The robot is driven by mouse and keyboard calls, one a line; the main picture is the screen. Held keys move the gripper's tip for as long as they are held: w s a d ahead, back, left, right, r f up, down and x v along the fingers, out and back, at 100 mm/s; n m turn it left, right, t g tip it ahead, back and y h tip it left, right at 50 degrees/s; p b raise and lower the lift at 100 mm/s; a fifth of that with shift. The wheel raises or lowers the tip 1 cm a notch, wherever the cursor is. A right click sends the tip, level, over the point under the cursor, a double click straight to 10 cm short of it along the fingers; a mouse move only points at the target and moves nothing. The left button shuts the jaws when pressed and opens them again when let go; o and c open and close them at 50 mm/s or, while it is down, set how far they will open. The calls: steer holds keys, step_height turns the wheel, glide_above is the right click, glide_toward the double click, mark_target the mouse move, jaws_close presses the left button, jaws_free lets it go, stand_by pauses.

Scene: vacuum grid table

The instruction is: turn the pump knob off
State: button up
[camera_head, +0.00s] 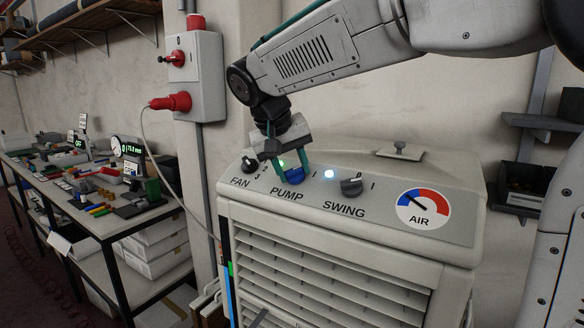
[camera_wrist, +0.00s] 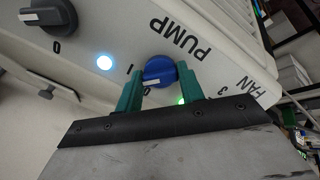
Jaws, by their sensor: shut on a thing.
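The blue pump knob (camera_head: 294,176) sits on the sloping top panel of a white air cooler (camera_head: 370,236), above the word PUMP. My gripper (camera_head: 291,169) reaches down to it from above, its two green fingers on either side of the knob. In the wrist view the blue knob (camera_wrist: 160,71) lies between the fingers, gripped across its sides. A white pointer mark shows on the knob. The figures 1 and 0 stand beside it, partly covered by the left finger, so I cannot tell exactly which one it points to.
The black fan knob (camera_head: 249,164) is close on the left, with a green light beside it. A cluttered workbench (camera_head: 125,222) stands left.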

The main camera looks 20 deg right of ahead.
steer(key=n, duration=0.4)
steer(key=shift+n+h, duration=0.3)
steer(key=shift+n, duration=2.2)
steer(key=o, duration=1)
steer(key=v, duration=0.8)
steer(key=shift+f, duration=0.1)
